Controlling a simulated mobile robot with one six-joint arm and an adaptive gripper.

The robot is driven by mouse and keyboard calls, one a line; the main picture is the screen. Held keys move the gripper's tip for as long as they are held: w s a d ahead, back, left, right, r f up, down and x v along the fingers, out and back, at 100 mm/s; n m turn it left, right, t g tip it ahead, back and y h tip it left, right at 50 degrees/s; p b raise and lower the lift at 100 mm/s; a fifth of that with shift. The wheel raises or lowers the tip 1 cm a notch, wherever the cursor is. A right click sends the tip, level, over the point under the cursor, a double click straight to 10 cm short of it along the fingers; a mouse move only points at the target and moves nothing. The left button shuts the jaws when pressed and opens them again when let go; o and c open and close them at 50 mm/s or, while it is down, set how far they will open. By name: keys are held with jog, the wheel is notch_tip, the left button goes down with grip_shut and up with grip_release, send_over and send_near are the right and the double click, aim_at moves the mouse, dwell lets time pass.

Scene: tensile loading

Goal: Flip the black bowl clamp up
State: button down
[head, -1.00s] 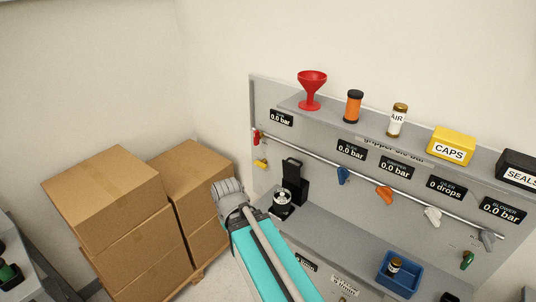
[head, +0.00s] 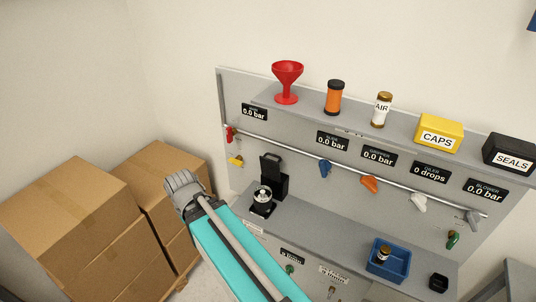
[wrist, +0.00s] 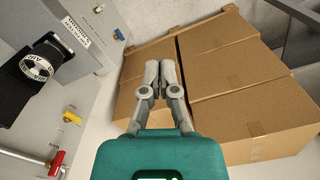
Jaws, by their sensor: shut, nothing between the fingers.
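The black bowl clamp (head: 272,177) stands on the grey bench at the left end of the panel in the head view. A round silver-and-black bowl (head: 262,194) sits at its front. In the wrist view the round bowl face (wrist: 38,66) and the black clamp body (wrist: 20,90) are at the left edge, partly cut off. My gripper (wrist: 161,62) is shut and empty, with its fingers side by side. In the head view my arm's end is left of the clamp, apart from it, and the fingertips are hidden.
Stacked cardboard boxes (head: 77,205) stand left of the bench; in the wrist view boxes (wrist: 240,90) lie beyond my gripper. A red valve handle (head: 230,134) and a yellow one (head: 236,160) are on the panel's left. A blue bin (head: 388,262) sits on the bench at right.

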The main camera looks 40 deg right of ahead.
jog(key=w+d+t+h, duration=0.1)
jog(key=w+d, duration=0.4)
jog(key=d, duration=0.1)
jog(key=n+t+h+b, duration=0.1)
jog(key=n+t+h, duration=0.1)
jog(key=n+h, duration=0.35)
send_near(273, 166)
jog(key=w+r+m+h, duration=0.1)
jog(key=w+r, duration=0.2)
jog(key=shift+w+r, duration=0.1)
jog(key=b+x, duration=0.7)
jog(key=x, duration=0.2)
jog(key=shift+w+d+f+b, duration=0.1)
jog(key=shift+d+f+b, duration=0.1)
jog(key=shift+f+b, duration=0.15)
jog(key=shift+d, duration=0.1)
